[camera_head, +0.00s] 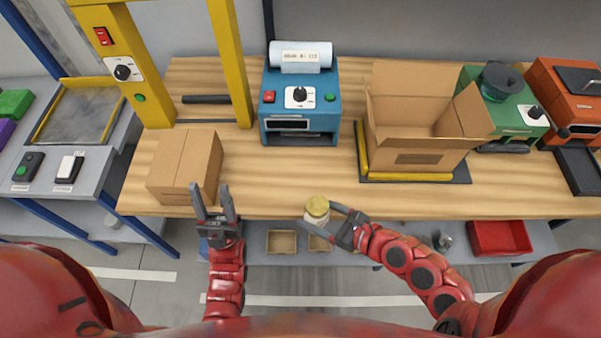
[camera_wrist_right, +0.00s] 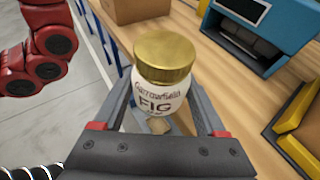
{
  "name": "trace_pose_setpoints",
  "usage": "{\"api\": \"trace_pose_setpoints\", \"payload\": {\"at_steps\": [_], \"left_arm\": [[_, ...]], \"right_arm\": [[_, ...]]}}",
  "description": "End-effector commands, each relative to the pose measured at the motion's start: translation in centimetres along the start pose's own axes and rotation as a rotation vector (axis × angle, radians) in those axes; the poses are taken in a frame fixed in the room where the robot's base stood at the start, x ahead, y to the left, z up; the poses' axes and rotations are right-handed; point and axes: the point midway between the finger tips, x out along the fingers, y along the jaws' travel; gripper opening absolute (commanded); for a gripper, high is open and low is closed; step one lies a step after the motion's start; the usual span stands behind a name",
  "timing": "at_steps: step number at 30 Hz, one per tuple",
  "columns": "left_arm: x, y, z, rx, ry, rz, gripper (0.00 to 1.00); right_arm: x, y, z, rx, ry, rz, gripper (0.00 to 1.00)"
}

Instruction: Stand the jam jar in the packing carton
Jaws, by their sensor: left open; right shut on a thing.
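The jam jar (camera_head: 317,208) has a gold lid, and a white label reading "FIG" shows in the right wrist view (camera_wrist_right: 158,90). My right gripper (camera_head: 333,218) is shut on it and holds it at the bench's front edge, lid up. The open packing carton (camera_head: 415,150) stands on the bench to the right of the jar, flaps spread, on a dark base with yellow rails. Its inner floor is mostly hidden by its front wall. My left gripper (camera_head: 216,203) is open and empty, in front of a closed cardboard box.
The closed box (camera_head: 186,165) stands on the wooden bench (camera_head: 260,195) at left. A blue label machine (camera_head: 300,100) stands behind, between box and carton. Green (camera_head: 505,105) and orange (camera_head: 570,100) machines stand right of the carton. The bench's front middle is clear.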

Motion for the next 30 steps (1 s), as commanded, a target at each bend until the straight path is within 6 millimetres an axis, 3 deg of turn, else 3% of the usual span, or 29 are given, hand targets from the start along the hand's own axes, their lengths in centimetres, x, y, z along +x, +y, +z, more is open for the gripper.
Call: {"api": "trace_pose_setpoints", "payload": {"at_steps": [11, 21, 26, 30], "left_arm": [[0.8, 0.0, -0.1, 0.0, 0.0, 0.0, 0.5], [2.6, -0.1, -0.4, 0.0, 0.0, 0.0, 0.5], [2.8, -0.1, -0.5, 0.0, 0.0, 0.0, 0.5], [3.4, -0.2, -0.6, 0.0, 0.0, 0.0, 0.5]], "right_arm": [[4.4, -3.6, 1.5, -0.001, -0.005, 0.004, 0.0], [9.4, -8.3, 3.1, 0.002, -0.007, -0.002, 0.0], [10.2, -8.7, 2.9, 0.001, -0.003, 0.002, 0.0], [10.7, -8.8, 1.6, 0.009, -0.003, 0.0, 0.0]]}}
